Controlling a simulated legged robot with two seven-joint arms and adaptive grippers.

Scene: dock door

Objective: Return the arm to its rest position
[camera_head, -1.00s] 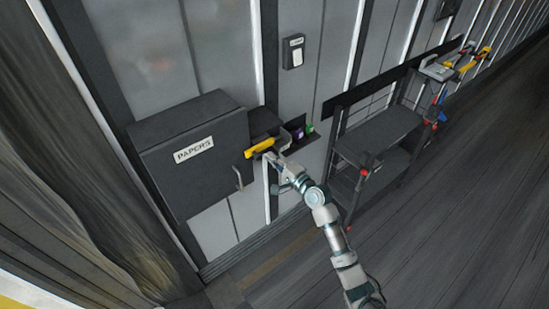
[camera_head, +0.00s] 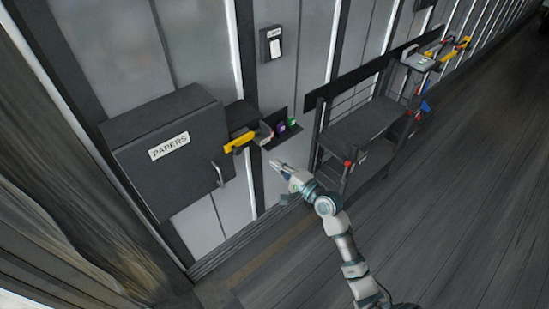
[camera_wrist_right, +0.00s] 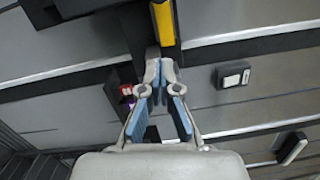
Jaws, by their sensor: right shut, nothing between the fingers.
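My right arm reaches up from the lower right of the head view. Its gripper (camera_head: 279,168) is in the air in front of the wall, below and right of the yellow-handled item on the small shelf, and apart from it. In the right wrist view the fingers of the right gripper (camera_wrist_right: 160,62) meet at their tips with nothing between them. The yellow item (camera_wrist_right: 163,22) lies beyond the fingertips there; in the head view it is the yellow bar (camera_head: 240,141) beside the box. My left gripper is not in view.
A dark box labelled PAPERS (camera_head: 165,140) is on the wall at left. A small shelf (camera_head: 284,137) holds small coloured items. A dark cart (camera_head: 365,130) stands right of my arm. A switch box (camera_head: 272,44) is above. The floor (camera_head: 450,190) at right is clear.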

